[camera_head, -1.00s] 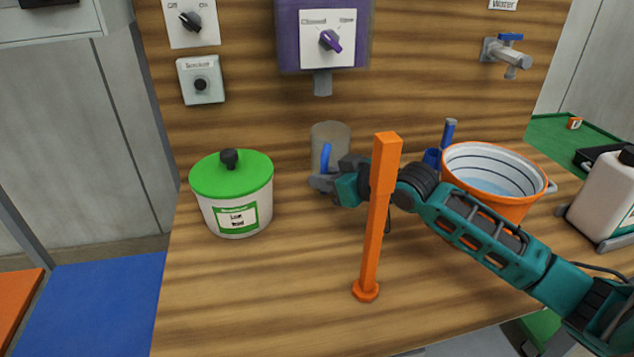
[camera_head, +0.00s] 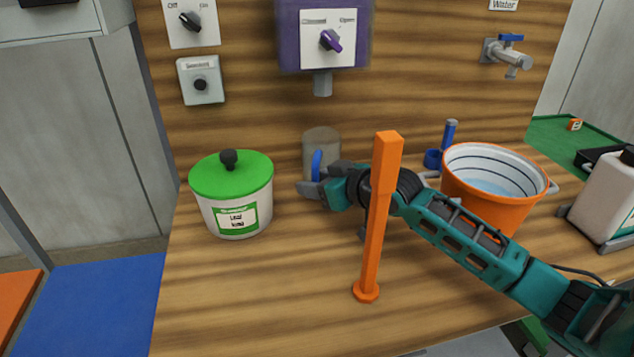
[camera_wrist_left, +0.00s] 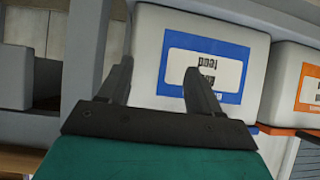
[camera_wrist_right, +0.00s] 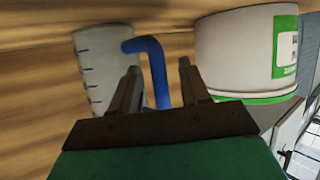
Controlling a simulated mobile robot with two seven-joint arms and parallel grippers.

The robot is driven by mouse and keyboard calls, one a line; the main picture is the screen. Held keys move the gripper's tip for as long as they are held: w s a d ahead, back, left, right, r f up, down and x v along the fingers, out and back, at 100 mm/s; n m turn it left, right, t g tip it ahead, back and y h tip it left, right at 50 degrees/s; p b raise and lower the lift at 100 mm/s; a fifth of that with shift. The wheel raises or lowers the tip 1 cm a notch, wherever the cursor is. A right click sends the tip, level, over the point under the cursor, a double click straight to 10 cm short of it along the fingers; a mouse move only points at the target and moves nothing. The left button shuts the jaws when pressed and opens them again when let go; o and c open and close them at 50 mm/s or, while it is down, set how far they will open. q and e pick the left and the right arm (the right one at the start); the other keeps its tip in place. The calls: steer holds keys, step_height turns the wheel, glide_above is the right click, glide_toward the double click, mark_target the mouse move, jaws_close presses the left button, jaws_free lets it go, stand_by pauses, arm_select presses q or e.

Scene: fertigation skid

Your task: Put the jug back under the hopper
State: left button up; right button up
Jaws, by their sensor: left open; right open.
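The jug (camera_head: 322,143) is a grey, cloudy cylinder with a blue handle (camera_head: 317,164). It stands upright at the back of the bench, below the spout (camera_head: 322,83) of the purple hopper (camera_head: 290,40). My right gripper (camera_head: 308,188) is at the jug's front, partly hiding its lower part. In the right wrist view the handle (camera_wrist_right: 159,75) shows between the open fingers (camera_wrist_right: 158,85), and measuring marks show on the jug (camera_wrist_right: 92,68). My left gripper (camera_wrist_left: 160,85) is open and empty, away from the bench, facing a white bin with a blue label (camera_wrist_left: 205,60).
A green-lidded pot (camera_head: 235,205) stands left of the jug. An orange post (camera_head: 374,230) rises in front of my right arm. An orange bucket (camera_head: 500,205), a blue upright tool (camera_head: 449,135) and a white canister (camera_head: 605,200) stand at right. The front-left bench is clear.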

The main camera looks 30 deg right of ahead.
steer(key=shift+r, duration=0.1)
steer(key=p+v, duration=0.1)
steer(key=v, duration=1.1)
stand_by(0.4)
steer(key=shift+r, duration=0.1)
